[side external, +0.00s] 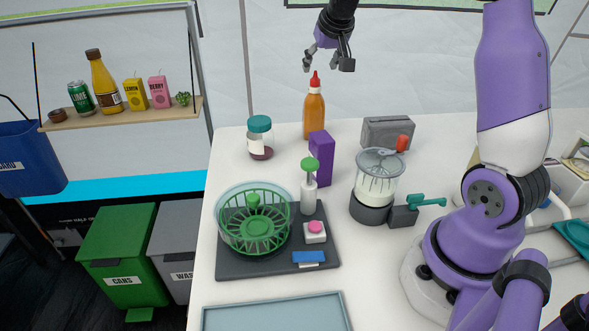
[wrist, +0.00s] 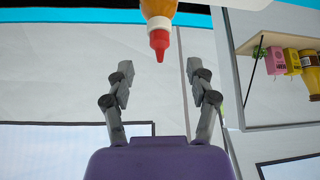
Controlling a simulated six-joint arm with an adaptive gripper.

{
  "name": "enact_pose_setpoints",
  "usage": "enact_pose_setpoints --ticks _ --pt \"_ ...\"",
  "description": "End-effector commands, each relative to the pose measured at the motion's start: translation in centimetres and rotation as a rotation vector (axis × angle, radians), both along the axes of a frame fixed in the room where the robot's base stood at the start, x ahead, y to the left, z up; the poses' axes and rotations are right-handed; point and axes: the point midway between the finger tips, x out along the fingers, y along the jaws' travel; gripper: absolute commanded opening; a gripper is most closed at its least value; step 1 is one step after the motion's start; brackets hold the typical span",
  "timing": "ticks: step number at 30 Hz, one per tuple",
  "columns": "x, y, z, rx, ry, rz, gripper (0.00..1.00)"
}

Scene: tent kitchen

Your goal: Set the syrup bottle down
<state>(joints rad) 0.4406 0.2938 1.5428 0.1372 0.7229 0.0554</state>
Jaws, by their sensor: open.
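The syrup bottle (side external: 314,114) is amber with a red pointed cap. It stands upright on the white table near its back edge in the side external view. My gripper (side external: 329,66) is above the bottle, with its fingers pointing down and spread apart. In the wrist view the bottle (wrist: 159,12) shows at the top, its red nozzle pointing down the picture. The open fingers of my gripper (wrist: 164,72) are on either side of the nozzle's line, with nothing between them touching the bottle. The bottle's lower part is out of the wrist view.
A teal-lidded jar (side external: 260,137) stands left of the bottle and a purple box (side external: 321,158) in front of it. A grey case (side external: 388,131) and a clear-bowled machine (side external: 376,185) are to the right. A dark tray (side external: 232,271) holds a green spinner basket (side external: 254,222).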

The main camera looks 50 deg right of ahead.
Motion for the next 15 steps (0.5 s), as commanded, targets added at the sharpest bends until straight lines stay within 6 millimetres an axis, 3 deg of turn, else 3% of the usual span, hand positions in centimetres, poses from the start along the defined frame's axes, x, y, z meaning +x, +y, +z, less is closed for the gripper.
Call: enact_pose_setpoints --ticks 3,8,11,15 --pt "-0.9 0.7 1.8 -0.001 -0.002 0.001 0.65" --pt "-1.8 1.7 3.1 0.001 0.000 0.011 0.65" --pt "-3.0 4.4 3.8 0.005 0.005 0.070 0.65" --pt "-7.0 11.0 3.9 0.017 0.026 0.238 0.65"
